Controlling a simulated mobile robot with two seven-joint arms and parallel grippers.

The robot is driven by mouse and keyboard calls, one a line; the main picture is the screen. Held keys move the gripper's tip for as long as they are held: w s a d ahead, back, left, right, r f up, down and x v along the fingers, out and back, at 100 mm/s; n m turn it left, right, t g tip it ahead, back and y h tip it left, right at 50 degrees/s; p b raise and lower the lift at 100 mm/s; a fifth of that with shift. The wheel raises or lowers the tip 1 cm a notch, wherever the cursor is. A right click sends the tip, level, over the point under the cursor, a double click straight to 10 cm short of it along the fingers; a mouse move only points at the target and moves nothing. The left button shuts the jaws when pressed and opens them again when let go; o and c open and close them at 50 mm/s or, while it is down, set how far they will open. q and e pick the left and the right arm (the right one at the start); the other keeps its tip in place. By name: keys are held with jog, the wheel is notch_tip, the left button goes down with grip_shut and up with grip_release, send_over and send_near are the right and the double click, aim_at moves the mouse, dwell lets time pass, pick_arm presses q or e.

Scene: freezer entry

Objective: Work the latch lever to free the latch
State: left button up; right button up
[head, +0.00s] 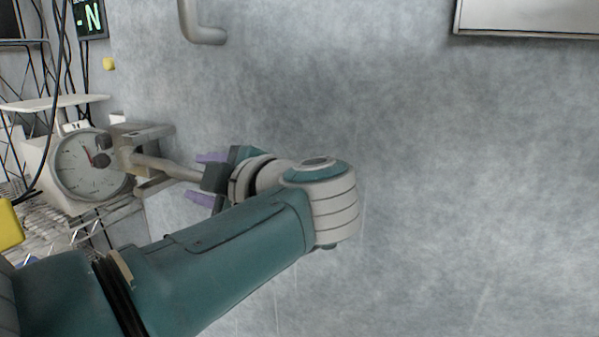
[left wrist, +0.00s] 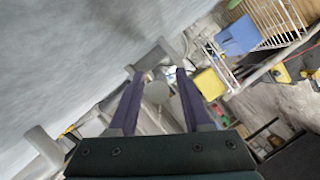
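The latch lever (head: 165,168) is a metal rod that runs from a metal latch bracket (head: 125,145) at the left edge of the grey door, in the head view. My left gripper (head: 193,177) points left along the rod. Its two purple fingers are apart, one above and one below the lever, with gaps visible on both sides. In the left wrist view the fingers (left wrist: 161,73) are also spread, with grey latch parts between and beyond them. I cannot tell whether a finger touches the lever. My right gripper is not in view.
A white dial scale (head: 90,165) stands left of the latch on a wire rack (head: 50,238). A bent grey pipe handle (head: 205,33) is on the grey door panel (head: 450,190) above. A yellow item (head: 9,225) sits at the left edge.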

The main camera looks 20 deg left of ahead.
pick_arm(q)
grip_shut()
dwell(1.2)
